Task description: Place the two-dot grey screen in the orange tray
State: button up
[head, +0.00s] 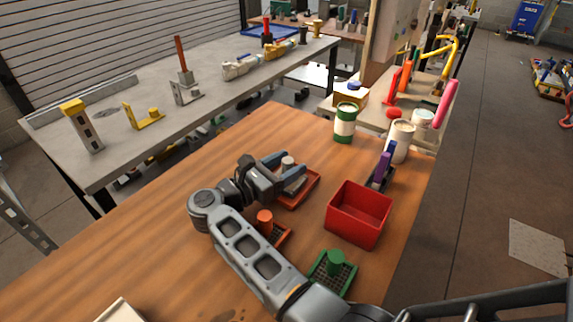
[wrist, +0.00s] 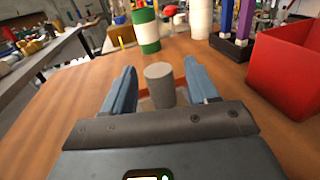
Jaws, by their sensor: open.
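A grey screen with an upright grey cylindrical knob (head: 288,163) is at the orange tray (head: 315,186). The knob also shows in the wrist view (wrist: 159,86), with a strip of the orange tray (wrist: 180,84) behind it. My gripper (head: 291,169) is open, with one blue-grey finger on each side of the knob and gaps visible in the wrist view. The screen's mesh is mostly hidden by my gripper. I cannot make out its dots, or tell whether it rests fully inside the tray.
An orange-knobbed screen (head: 265,219) and a green-knobbed screen (head: 335,262) lie nearer on the wooden table. A red bin (head: 358,213) stands to the right, near a purple-handled tool (head: 382,168). A green-and-white can (head: 345,122) stands beyond the tray.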

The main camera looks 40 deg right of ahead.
aim_at(283, 167)
jog(key=shift+r, duration=0.15)
jog(key=a+b, duration=0.2)
jog(key=a, duration=0.4)
jog(key=shift+w, duration=0.2)
jog(key=shift+a, duration=0.75)
